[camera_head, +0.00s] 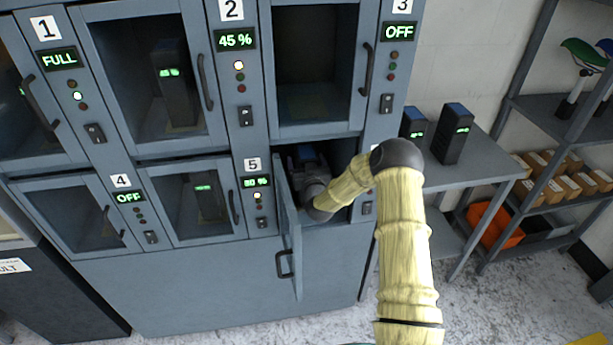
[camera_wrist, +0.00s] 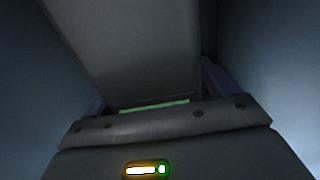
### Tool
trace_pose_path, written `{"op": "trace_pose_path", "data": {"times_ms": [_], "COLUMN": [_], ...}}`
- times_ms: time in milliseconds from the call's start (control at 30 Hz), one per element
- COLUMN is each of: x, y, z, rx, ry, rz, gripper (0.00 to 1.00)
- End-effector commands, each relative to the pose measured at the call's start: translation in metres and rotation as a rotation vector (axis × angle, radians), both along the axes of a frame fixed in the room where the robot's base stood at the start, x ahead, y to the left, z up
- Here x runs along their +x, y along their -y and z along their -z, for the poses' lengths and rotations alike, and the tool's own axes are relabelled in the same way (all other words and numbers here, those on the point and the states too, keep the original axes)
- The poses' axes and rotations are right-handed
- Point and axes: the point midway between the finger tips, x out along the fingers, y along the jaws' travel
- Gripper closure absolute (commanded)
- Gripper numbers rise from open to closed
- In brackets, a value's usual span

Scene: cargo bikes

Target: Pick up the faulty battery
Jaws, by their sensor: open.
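A dark battery with a bluish top (camera_head: 307,158) sits in the open lower right compartment (camera_head: 347,150), partly hidden by my arm and gripper. My gripper (camera_head: 314,182) reaches into this compartment in front of the battery. In the wrist view a grey block-like body (camera_wrist: 140,50), apparently the battery, fills the upper middle with a green strip below it. My gripper's open fingers (camera_wrist: 155,98) show partly on both sides of it. Contact cannot be told. The compartment's panel is mostly hidden by my arm, so its reading is not visible.
The open door (camera_head: 290,230) stands close left of my forearm, and the compartment walls are near the gripper. Closed compartments hold other batteries (camera_head: 175,90). A side table (camera_head: 460,172) at right carries two batteries (camera_head: 453,135). A shelf rack (camera_head: 560,125) stands farther right.

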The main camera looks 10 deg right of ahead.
Motion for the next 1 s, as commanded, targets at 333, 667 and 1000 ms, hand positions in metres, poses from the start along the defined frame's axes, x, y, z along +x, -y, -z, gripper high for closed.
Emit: {"op": "trace_pose_path", "data": {"times_ms": [333, 667, 1000], "x": [-0.0001, -0.0002, 0.001], "y": [0.0003, 0.0004, 0.0004], "z": [-0.0002, -0.0002, -0.0062], "rx": [0.0, 0.0, -0.001], "ry": [0.0, 0.0, 0.01], "rz": [0.001, 0.001, 0.001], "gripper": [0.39, 1.0, 1.0]}}
